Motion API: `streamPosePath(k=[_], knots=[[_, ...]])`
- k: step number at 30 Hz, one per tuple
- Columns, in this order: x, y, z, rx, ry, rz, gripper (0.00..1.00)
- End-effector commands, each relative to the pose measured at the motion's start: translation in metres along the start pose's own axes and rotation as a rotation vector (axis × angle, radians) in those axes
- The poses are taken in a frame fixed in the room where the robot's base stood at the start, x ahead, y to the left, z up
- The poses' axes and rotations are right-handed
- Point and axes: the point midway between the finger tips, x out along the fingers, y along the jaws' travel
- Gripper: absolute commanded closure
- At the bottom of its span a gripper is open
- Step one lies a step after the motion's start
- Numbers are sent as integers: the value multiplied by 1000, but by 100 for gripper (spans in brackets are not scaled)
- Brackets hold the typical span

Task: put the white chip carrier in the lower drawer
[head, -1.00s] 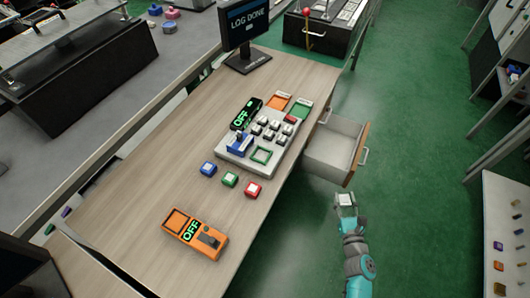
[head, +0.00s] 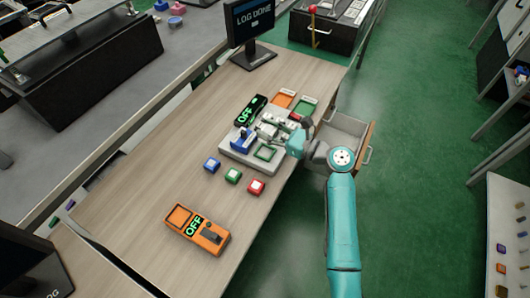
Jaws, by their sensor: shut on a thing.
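My gripper (head: 268,130) is over the grey fixture (head: 236,153) on the table, its fingers low among several small pale blocks. It is shut on a pale piece, which I take to be the white chip carrier; fingers and small size hide most of it. The drawer (head: 366,146) stands pulled out from the table's right side, with a wooden front and a metal handle. My arm passes over its near part and hides some of it. The visible part of its inside looks empty. I cannot tell from this view whether it is the lower one.
Blue (head: 212,165), green (head: 233,175) and red (head: 256,187) buttons lie in front. An orange device (head: 197,230) reads OFF. A monitor (head: 250,22) stands at the back.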

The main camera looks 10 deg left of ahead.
Motion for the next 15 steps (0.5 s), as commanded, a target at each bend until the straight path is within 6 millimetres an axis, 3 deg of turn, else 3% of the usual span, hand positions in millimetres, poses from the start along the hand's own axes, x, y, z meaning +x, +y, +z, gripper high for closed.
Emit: streamPosePath(k=[4,15], knots=[[11,4,5,0,0,33,83],[11,4,-1,3,0,33,83]])
